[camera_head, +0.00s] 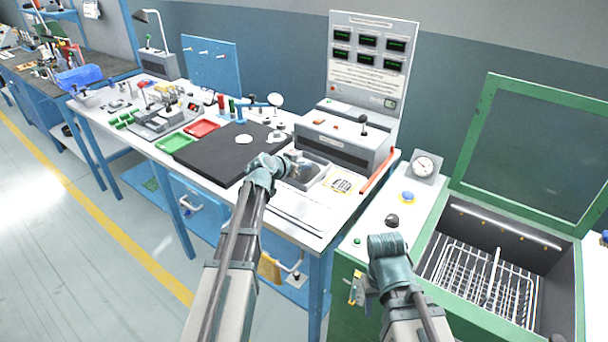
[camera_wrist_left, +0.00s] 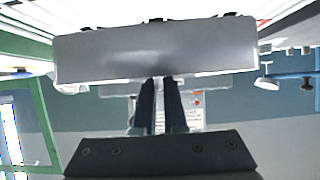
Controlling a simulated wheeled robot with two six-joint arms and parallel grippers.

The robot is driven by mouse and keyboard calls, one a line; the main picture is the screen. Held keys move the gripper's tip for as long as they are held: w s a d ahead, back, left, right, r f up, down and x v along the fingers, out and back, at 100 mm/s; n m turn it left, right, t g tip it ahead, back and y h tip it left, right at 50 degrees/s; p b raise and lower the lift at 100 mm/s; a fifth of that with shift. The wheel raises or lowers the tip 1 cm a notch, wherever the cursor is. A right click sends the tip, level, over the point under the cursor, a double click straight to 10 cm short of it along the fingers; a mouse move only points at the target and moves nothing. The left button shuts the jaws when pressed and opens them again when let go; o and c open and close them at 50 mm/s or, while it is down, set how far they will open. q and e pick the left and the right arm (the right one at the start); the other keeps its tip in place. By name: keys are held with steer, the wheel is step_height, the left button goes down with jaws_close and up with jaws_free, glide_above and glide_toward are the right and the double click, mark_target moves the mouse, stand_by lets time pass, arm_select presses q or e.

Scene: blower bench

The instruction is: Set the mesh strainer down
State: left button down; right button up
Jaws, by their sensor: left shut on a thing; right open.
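My left gripper (camera_head: 294,160) is over the right part of the white bench (camera_head: 262,212), just in front of the grey control box (camera_head: 345,145). It is shut on the mesh strainer (camera_wrist_left: 155,52), a wide grey flat-sided piece at the fingertips in the left wrist view. No mesh can be made out there. In the head view a grey rectangular tray shape (camera_head: 316,175) shows at the fingertips; I cannot tell whether it touches the bench. My right gripper (camera_head: 388,246) is open, near the front left of the green cabinet (camera_head: 350,262), apart from the strainer.
A dark mat (camera_head: 215,155) lies left of the left gripper. A yellow-marked card (camera_head: 341,185) and a red bar (camera_head: 378,172) lie to its right. Red (camera_head: 202,128) and green (camera_head: 174,143) trays stand further left. The cabinet's lid (camera_head: 540,145) is open over a wire rack (camera_head: 482,283).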

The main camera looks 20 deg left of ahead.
mark_target(304, 173)
arm_select(q)
steer(key=shift+w+f+b, duration=0.1)
steer(key=shift+f+b, duration=1.6)
steer(key=shift+f, duration=0.1)
steer(key=shift+f, duration=0.15)
steer(key=c, duration=1)
jaws_free()
steer(key=shift+r, duration=0.35)
steer(key=p+v, duration=0.5)
steer(key=v, duration=0.5)
steer(key=shift+s, duration=0.35)
steer(key=shift+s+a+r+p, duration=0.3)
steer(key=shift+s+p, duration=0.1)
steer(key=shift+s, duration=0.15)
